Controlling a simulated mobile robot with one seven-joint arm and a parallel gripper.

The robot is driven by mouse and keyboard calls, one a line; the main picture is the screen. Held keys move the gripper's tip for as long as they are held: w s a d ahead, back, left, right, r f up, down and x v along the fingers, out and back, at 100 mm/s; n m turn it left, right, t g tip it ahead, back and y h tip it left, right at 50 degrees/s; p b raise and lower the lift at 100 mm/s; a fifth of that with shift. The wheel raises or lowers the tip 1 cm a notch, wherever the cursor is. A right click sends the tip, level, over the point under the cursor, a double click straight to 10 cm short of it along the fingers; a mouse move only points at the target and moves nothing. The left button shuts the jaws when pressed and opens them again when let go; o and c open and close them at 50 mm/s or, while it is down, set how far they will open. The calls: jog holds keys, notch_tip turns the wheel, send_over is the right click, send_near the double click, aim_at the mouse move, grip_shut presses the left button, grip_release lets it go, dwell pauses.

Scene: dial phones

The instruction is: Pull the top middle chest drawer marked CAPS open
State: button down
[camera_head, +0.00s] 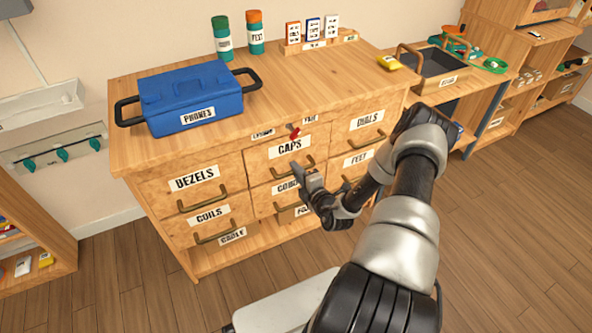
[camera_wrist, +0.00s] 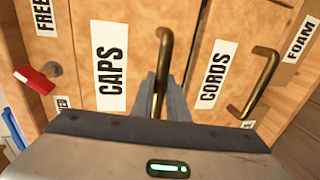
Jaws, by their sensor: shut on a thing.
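The chest (camera_head: 150,205) is light wood with labelled drawers. The CAPS drawer (camera_head: 262,153) is in the top middle, and its front looks flush with its neighbours. Its label (camera_wrist: 110,65) shows sideways in the wrist view. My gripper (camera_head: 298,168) is at this drawer's front; in the wrist view its grey fingers (camera_wrist: 161,98) are on either side of the bronze bar handle (camera_wrist: 163,50) beside the CAPS label and shut on it. The fingers hide part of the handle.
A red lever (camera_head: 295,132) sits above CAPS between two small labels, one reading FREE (camera_wrist: 43,16). The CORDS drawer (camera_wrist: 212,72) with its own handle (camera_wrist: 262,80) is below. A blue PHONES box (camera_head: 192,97) stands on the chest top. Open floor (camera_head: 130,290) lies in front.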

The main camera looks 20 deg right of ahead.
jog(key=f+p+v, duration=0.2)
jog(key=f+v, duration=0.1)
jog(key=v, duration=1.1)
jog(key=s+f+p+v, duration=0.1)
jog(key=f+v, duration=0.1)
jog(key=v, duration=1.2)
jog(key=shift+s+f+p, duration=0.15)
jog(key=shift+f+p, duration=0.2)
jog(key=c, duration=1.7)
grip_release()
jog(key=shift+s, duration=0.1)
jog(key=p+v, duration=0.1)
jog(key=v, duration=1.6)
jog(key=shift+s+a, duration=0.1)
